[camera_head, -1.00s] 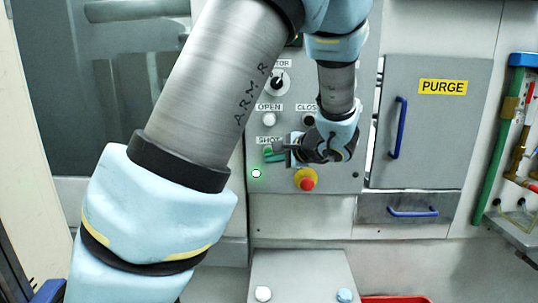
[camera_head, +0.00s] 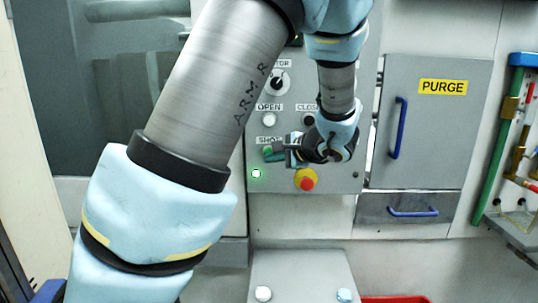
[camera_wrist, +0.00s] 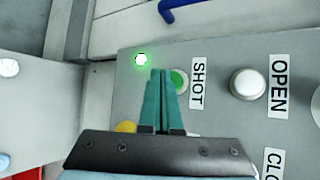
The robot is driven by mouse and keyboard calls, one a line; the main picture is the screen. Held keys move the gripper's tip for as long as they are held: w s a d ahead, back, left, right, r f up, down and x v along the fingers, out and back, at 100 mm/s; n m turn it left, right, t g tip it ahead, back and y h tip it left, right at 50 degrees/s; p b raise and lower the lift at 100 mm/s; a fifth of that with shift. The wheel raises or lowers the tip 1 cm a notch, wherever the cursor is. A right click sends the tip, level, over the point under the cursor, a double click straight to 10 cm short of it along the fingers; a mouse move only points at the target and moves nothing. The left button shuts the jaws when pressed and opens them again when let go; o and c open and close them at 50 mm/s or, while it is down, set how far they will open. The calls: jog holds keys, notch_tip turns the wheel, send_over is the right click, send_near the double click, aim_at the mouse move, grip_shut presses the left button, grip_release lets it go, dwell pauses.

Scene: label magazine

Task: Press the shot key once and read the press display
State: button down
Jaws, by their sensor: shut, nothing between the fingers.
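The green shot key (camera_wrist: 179,81) sits in a pale ring beside the SHOT label (camera_wrist: 197,84) on the grey panel. In the head view the key (camera_head: 267,151) shows just left of my fingertips. My gripper (camera_wrist: 160,74) is shut and empty. Its teal fingers overlap the key's edge in the wrist view; I cannot tell whether they touch it. In the head view my gripper (camera_head: 274,155) reaches the panel from the right. A green lamp (camera_head: 256,174) glows below the key; it also shows in the wrist view (camera_wrist: 140,59). No readable press display shows; my arm hides the upper panel.
The OPEN button (camera_head: 268,119) and CLOSE button (camera_head: 308,119) are above the key. A red emergency knob (camera_head: 306,181) on a yellow base is just below my gripper. The PURGE door (camera_head: 432,130) with a blue handle (camera_head: 398,128) is at right.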

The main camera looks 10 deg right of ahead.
jog(key=shift+w, duration=0.1)
jog(key=shift+w+d, duration=0.1)
jog(key=shift+w, duration=0.2)
jog(key=shift+w+b, duration=0.35)
jog(key=shift+w, duration=0.1)
dwell(0.8)
dwell(0.4)
jog(key=shift+s+b, duration=0.3)
jog(key=shift+s, duration=0.55)
jog(key=shift+s+a+b, duration=0.15)
jog(key=shift+s+a, duration=0.05)
jog(key=shift+s, duration=0.6)
jog(key=shift+s+a+b, duration=0.15)
jog(key=shift+s, duration=0.7)
jog(key=shift+s+a+b, duration=0.15)
jog(key=shift+s+a, duration=0.05)
jog(key=shift+s, duration=0.6)
